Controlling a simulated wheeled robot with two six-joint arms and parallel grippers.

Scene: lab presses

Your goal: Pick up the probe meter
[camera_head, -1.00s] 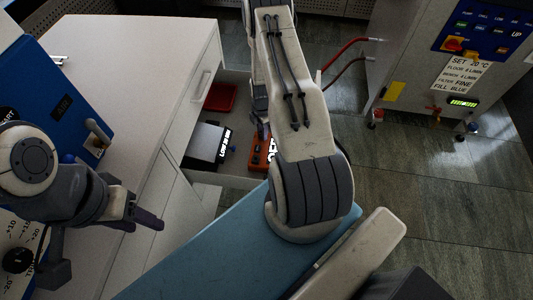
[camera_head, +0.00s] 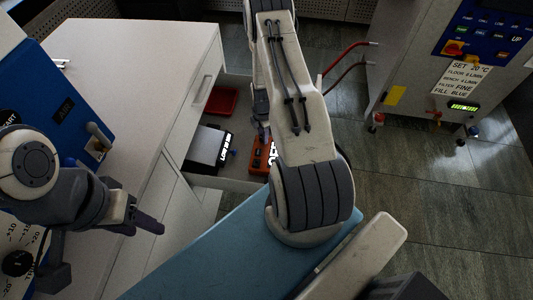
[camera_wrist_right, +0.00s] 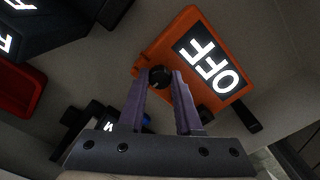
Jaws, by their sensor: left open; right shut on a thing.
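The orange device with a lit "OFF" display, which I take to be the probe meter (camera_head: 260,158), lies in the open drawer, partly hidden by my right arm. In the right wrist view the probe meter (camera_wrist_right: 193,50) fills the upper middle, with a black knob (camera_wrist_right: 159,77) at its near edge. My right gripper (camera_wrist_right: 158,84) is shut on the meter at this knob, one purple finger on each side. In the head view my right gripper is mostly hidden behind its own arm. My left gripper (camera_head: 146,226) is open and empty at the left, over the white cabinet top.
The drawer also holds a red tray (camera_head: 221,100) and a black-and-grey box (camera_head: 206,147) with a lit display. The white cabinet (camera_head: 125,55) carries a blue panel machine (camera_head: 75,110). A machine with red hoses (camera_head: 400,90) stands at the right. Tiled floor is open at the right.

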